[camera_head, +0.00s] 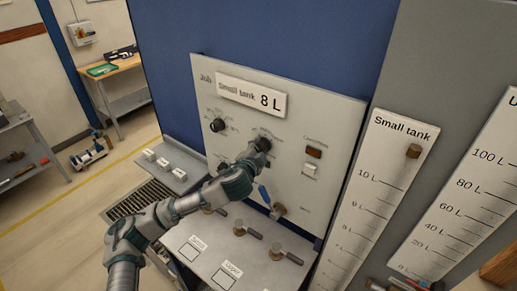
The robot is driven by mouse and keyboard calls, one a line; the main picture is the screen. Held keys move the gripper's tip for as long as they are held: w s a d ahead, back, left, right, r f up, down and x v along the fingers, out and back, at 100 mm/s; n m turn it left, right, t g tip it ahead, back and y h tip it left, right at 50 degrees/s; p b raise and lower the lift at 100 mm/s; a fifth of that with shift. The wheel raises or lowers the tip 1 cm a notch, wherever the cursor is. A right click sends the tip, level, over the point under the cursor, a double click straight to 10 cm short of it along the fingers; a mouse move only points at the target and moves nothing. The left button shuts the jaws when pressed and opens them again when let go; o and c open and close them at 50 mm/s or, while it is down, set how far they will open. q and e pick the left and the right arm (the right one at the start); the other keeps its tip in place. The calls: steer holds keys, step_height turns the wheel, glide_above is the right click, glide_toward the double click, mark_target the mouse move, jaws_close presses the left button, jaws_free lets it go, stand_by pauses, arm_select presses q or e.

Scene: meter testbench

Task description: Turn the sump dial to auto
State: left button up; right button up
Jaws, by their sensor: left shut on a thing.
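The dial labels are too small to read, so I cannot tell which one is named sump or where the held dial points. My right gripper is not in view.
Right of the dials are a brown switch (313,152) and a white switch (310,169). A blue-handled valve (265,195) sits below my gripper. Lever valves (277,254) stand on the lower ledge. A small tank scale (375,200) stands to the right.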

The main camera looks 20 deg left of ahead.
arm_select(q)
steer(key=shift+d+r, duration=0.15)
steer(key=shift+d, duration=0.05)
steer(key=m+t, duration=0.2)
steer(key=m, duration=0.2)
steer(key=shift+y, duration=0.3)
steer(key=shift+d+f+m+t+b, duration=0.15)
steer(key=shift+m+t+b, duration=0.1)
steer(key=shift+m, duration=0.6)
steer(key=shift+a+f+m+t+b, duration=0.15)
steer(key=shift+m+t, duration=0.1)
steer(key=shift+m, duration=0.6)
steer(key=shift+d+f, duration=0.15)
steer(key=shift+f, duration=0.05)
steer(key=o, duration=1.1)
steer(key=shift+o, duration=0.2)
steer(key=shift+d+r, duration=0.25)
steer(key=shift+d, duration=0.05)
